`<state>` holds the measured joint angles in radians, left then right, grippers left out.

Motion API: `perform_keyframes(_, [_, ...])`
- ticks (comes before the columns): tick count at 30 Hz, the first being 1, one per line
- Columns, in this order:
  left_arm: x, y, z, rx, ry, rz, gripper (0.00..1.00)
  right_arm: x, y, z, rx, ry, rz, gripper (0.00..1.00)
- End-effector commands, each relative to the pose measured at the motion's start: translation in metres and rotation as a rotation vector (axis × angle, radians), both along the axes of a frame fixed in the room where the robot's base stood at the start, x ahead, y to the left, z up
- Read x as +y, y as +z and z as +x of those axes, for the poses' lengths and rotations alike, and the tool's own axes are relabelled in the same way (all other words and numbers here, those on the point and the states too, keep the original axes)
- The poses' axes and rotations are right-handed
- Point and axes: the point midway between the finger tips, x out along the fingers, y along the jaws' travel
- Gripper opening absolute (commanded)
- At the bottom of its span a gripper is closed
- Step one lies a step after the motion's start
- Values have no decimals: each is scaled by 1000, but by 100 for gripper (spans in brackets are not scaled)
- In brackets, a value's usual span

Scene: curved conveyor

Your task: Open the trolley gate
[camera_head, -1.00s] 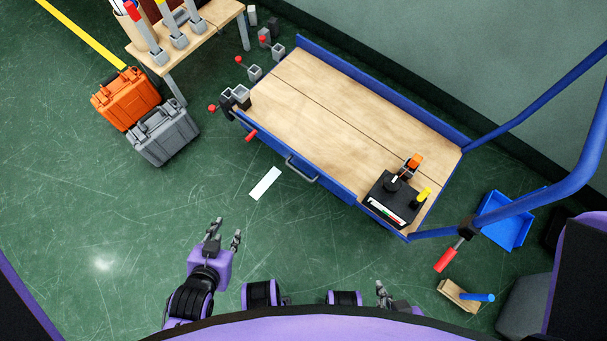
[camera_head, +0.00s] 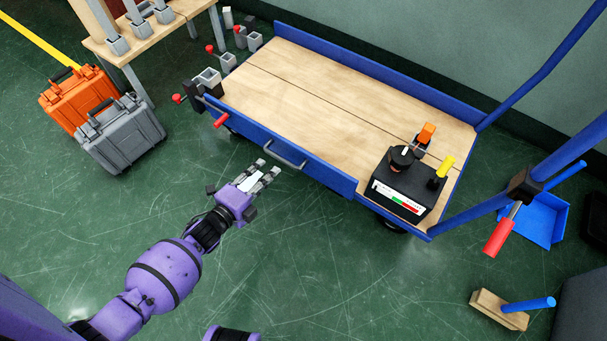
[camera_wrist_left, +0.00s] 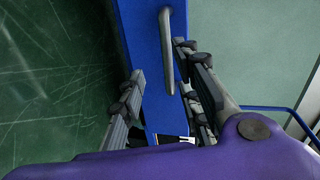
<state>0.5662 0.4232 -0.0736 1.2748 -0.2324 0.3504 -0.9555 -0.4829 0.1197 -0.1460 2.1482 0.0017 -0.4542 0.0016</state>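The trolley (camera_head: 300,90) has a wooden deck and blue side panels. The near blue side panel, the gate (camera_head: 330,176), stands upright with a grey handle (camera_head: 286,155) on its outer face. A red-tipped latch lever (camera_head: 221,120) sits near the panel's left end. My left gripper (camera_head: 268,173) is open, just short of the handle on the near side. In the left wrist view the handle (camera_wrist_left: 168,50) runs along the blue panel (camera_wrist_left: 142,40), ahead of and between the spread fingers. I see no contact. My right gripper is not in view.
Orange (camera_head: 78,98) and grey cases (camera_head: 122,137) stand at left. A red-gripped lever (camera_head: 502,232) hangs by the trolley's blue push bar.

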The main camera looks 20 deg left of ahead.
Motion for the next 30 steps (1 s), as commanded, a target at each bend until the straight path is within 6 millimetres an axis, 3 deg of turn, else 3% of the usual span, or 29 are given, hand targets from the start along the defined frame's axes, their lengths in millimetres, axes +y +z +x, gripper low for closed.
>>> perform_keyframes(3, [-6, 11, 2, -61, -40, 62, 31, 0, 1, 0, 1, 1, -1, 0])
perform_keyframes(7, [-10, 7, 11, -65, -44, 77, 31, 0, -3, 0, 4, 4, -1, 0])
perform_keyframes(19, [-30, -6, 65, -62, -42, 74, 31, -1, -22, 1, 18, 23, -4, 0])
perform_keyframes(30, [-32, -6, 72, -61, -41, 75, 31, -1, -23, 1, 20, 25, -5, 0])
